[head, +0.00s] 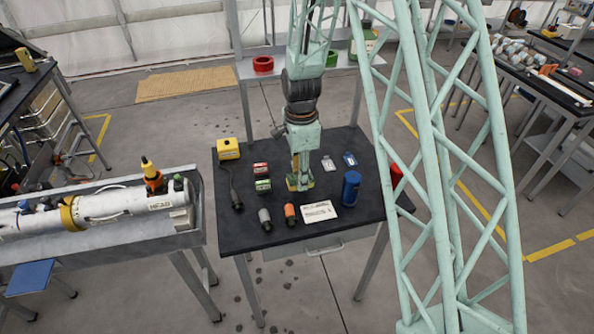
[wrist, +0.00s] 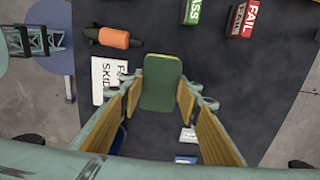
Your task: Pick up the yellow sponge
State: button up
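The sponge (wrist: 162,82) has a green top face and a thin yellow edge. In the wrist view it lies between the two fingers of my gripper (wrist: 163,90) and fills nearly all the gap between their tips. Whether the fingers press on it or only stand close beside it I cannot tell. In the head view my gripper (head: 300,183) points straight down at the dark table, and a bit of yellow shows at its fingertips. Whether the sponge rests on the table is not clear.
On the dark table (head: 255,235) a white card (head: 319,211) and an orange-ended tool (head: 290,215) lie close by. A lattice tower (head: 440,200) stands at right.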

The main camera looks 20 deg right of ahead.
jog(key=s, duration=0.7)
jog(key=s+r, duration=0.1)
jog(key=s, duration=0.2)
jog(key=shift+s, duration=0.25)
jog(key=shift+c, duration=0.7)
jog(key=w+r+m+p, duration=0.1)
jog(key=w+r+p, duration=0.8)
jog(key=r, duration=0.6)
jog(key=w+d, duration=0.1)
jog(key=w, duration=0.1)
jog(key=shift+w+m, duration=0.3)
jog(key=shift+w, duration=0.05)
jog(key=shift+a, duration=0.25)
